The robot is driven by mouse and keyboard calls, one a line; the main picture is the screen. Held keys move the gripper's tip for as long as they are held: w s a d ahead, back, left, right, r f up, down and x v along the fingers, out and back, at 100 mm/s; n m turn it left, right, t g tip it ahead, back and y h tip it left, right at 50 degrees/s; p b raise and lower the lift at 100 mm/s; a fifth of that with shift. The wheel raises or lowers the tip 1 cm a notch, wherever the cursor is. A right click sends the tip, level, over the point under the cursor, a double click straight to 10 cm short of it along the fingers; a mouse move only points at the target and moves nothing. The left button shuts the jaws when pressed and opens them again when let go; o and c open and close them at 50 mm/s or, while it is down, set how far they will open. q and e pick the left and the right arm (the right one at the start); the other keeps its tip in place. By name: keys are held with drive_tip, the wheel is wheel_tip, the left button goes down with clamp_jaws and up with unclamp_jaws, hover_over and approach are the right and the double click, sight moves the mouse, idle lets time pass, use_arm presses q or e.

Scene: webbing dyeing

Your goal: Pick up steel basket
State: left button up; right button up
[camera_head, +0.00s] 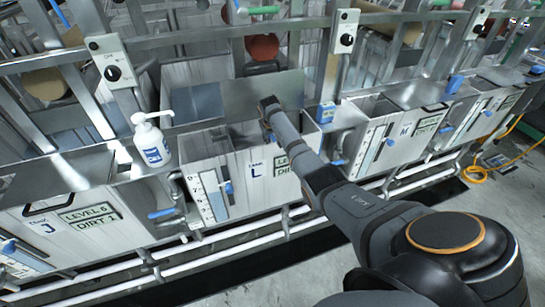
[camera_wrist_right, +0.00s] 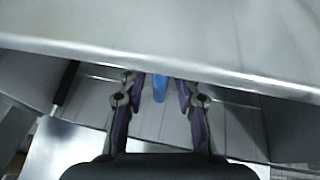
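My right arm reaches over the tank marked L (camera_head: 255,170). Its wrist end is at the tank's rim, and its fingers are mostly hidden in the head view. In the right wrist view my right gripper (camera_wrist_right: 158,85) has its two fingers apart. A narrow blue piece (camera_wrist_right: 160,90) shows between them, below a broad steel edge (camera_wrist_right: 200,72). I cannot tell whether the fingers touch it or what it belongs to. I cannot make out a steel basket for certain in either view. My left gripper is not in view.
A white pump bottle (camera_head: 151,142) stands on the ledge left of tank L. Metal posts with control boxes (camera_head: 111,62) rise behind. White pipes (camera_head: 130,277) run along the tank fronts.

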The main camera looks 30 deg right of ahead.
clamp_jaws()
idle(0.3)
wheel_tip(320, 180, up, 9)
drive_tip(key=shift+f+b, duration=0.1)
drive_tip(key=shift+b, duration=0.9)
drive_tip(key=shift+d+r, duration=0.1)
drive_tip(key=shift+r, duration=0.5)
